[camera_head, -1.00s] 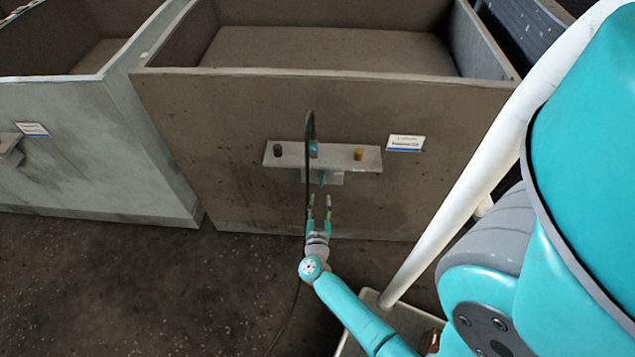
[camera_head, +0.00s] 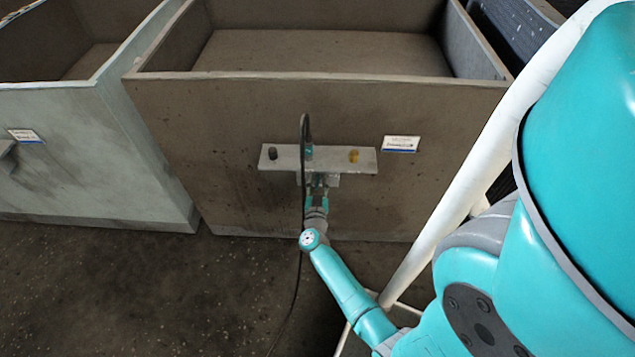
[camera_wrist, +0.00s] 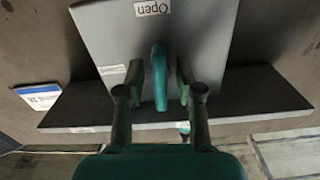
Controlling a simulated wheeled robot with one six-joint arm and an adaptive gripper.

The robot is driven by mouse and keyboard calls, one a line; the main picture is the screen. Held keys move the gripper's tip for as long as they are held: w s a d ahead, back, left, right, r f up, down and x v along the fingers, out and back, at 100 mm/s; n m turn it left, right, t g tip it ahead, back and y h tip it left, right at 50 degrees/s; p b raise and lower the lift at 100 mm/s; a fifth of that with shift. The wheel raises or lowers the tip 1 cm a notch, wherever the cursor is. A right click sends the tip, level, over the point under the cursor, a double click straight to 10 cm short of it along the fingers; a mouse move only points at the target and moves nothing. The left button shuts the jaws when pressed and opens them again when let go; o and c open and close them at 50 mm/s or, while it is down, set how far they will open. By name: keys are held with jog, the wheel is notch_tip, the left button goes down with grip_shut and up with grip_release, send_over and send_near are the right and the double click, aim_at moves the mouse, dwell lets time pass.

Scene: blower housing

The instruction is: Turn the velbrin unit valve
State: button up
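The valve's teal lever handle (camera_wrist: 159,75) shows in the wrist view, in front of a grey box face (camera_wrist: 205,35) with an upside-down "Open" label (camera_wrist: 152,7). My gripper (camera_wrist: 159,84) is open, with one finger on each side of the handle. A small gap shows between the handle and each finger, so I see no grip on it. In the head view my gripper (camera_head: 317,188) is just below the shelf-like bracket (camera_head: 335,161) on the brown housing (camera_head: 230,125). There my fingers mostly hide the handle.
A pale grey housing (camera_head: 90,150) stands left. Floor at lower left is clear.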

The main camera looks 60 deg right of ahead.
grip_shut()
jog(key=shift+m, duration=0.4)
jog(key=m, duration=0.5)
jog(key=shift+m, duration=0.4)
jog(key=m, duration=1)
jog(key=shift+m, duration=0.4)
